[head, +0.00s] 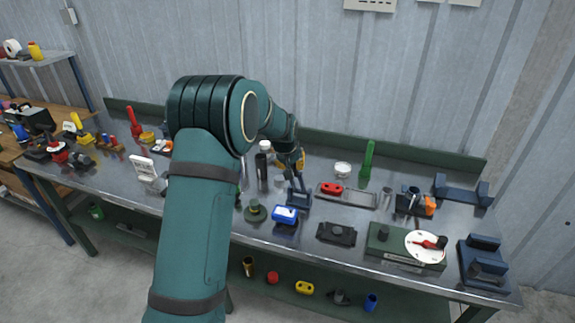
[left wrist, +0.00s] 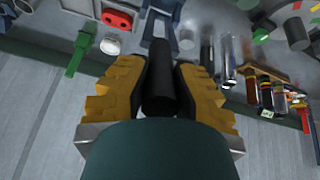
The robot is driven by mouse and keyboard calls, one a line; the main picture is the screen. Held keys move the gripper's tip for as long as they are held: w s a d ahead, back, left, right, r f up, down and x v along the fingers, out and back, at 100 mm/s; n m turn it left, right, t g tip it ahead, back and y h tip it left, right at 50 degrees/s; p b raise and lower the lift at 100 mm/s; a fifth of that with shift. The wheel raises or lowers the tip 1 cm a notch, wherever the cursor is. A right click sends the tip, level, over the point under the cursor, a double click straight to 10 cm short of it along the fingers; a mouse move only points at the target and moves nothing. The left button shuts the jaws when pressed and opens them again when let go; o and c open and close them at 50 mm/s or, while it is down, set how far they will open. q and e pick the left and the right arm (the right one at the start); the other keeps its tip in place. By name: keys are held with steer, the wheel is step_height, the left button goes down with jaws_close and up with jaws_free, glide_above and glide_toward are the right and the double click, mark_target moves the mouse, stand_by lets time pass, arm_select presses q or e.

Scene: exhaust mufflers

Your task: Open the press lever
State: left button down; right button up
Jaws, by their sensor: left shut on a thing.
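The press (head: 298,197) is a small dark blue stand near the middle of the metal bench. In the left wrist view its blue frame (left wrist: 161,22) shows at the top centre. My left gripper (head: 291,162) is over the press, with its yellow-padded fingers partly hidden by my arm. In the left wrist view the left gripper (left wrist: 160,88) is shut on a black cylindrical bar, which I take for the press lever (left wrist: 159,95). Where the lever joins the press is hard to make out. My right gripper is in neither view.
A blue-and-white block (head: 285,215) and a dark green round knob (head: 256,211) sit in front of the press. A tray with a red part (head: 332,189) lies to its right. A white jar (head: 342,169) and a green upright tool (head: 367,160) stand behind.

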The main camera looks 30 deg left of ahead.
arm_select(q)
steer(key=shift+f, duration=0.1)
steer(key=c, duration=0.7)
jaws_free()
steer(key=shift+w, duration=0.1)
steer(key=v, duration=1.2)
